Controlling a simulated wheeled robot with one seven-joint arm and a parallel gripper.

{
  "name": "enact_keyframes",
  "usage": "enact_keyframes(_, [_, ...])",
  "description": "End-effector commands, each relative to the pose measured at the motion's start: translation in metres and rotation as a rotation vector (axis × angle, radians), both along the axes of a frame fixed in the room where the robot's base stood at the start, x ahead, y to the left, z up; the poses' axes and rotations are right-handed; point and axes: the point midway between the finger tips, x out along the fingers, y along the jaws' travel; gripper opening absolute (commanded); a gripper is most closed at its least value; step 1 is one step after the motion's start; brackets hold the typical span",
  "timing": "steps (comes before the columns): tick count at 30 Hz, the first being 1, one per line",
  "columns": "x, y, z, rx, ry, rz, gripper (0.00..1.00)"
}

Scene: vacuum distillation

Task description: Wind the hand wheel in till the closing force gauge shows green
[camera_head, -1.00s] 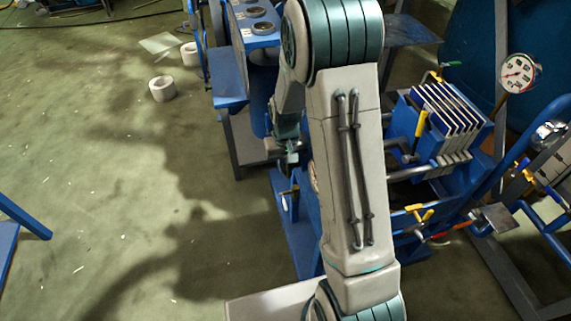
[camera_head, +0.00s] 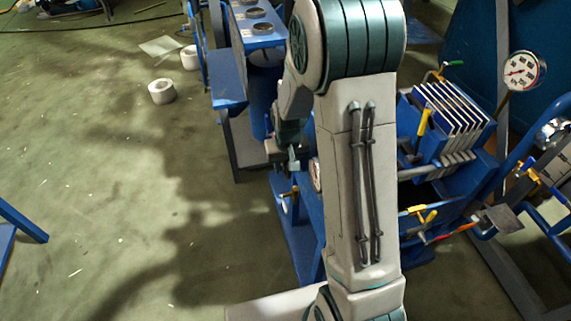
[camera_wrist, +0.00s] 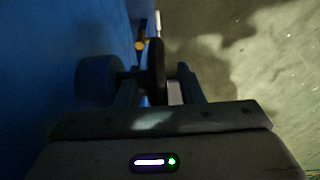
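In the wrist view a thin dark disc, seen edge-on, looks like the hand wheel (camera_wrist: 156,68). It stands between the two fingers of my gripper (camera_wrist: 160,80), with a gap showing on both sides. My gripper is open. In the head view my gripper (camera_head: 291,160) is at the left side of the blue press frame, and I cannot make out the wheel there. A small round dial (camera_head: 316,175) shows partly behind my arm; its reading is hidden. A larger white-faced gauge (camera_head: 522,70) with red on it stands at upper right. I cannot tell which is the closing force gauge.
A blue round part (camera_wrist: 97,80) and a small yellow knob (camera_wrist: 140,44) are close to my fingers. Filter plates (camera_head: 450,115) are right of my arm. Open green floor (camera_head: 110,200) is at left, with white rolls (camera_head: 161,91).

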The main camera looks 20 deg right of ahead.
Motion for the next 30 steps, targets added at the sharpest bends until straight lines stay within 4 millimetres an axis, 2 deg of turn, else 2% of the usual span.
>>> enact_keyframes(4, [-0.001,0.000,0.010,0.000,-0.002,0.000,0.35])
enact_keyframes(7, [-0.002,0.000,0.025,0.000,-0.005,0.000,0.35])
enact_keyframes(15, [-0.010,0.000,0.085,0.000,-0.006,0.000,0.35])
enact_keyframes(21, [-0.016,0.000,0.120,0.000,-0.003,0.000,0.35])
enact_keyframes(25, [-0.018,0.000,0.132,0.000,-0.002,0.000,0.35])
enact_keyframes(30, [-0.019,0.000,0.137,0.000,-0.001,0.000,0.35])
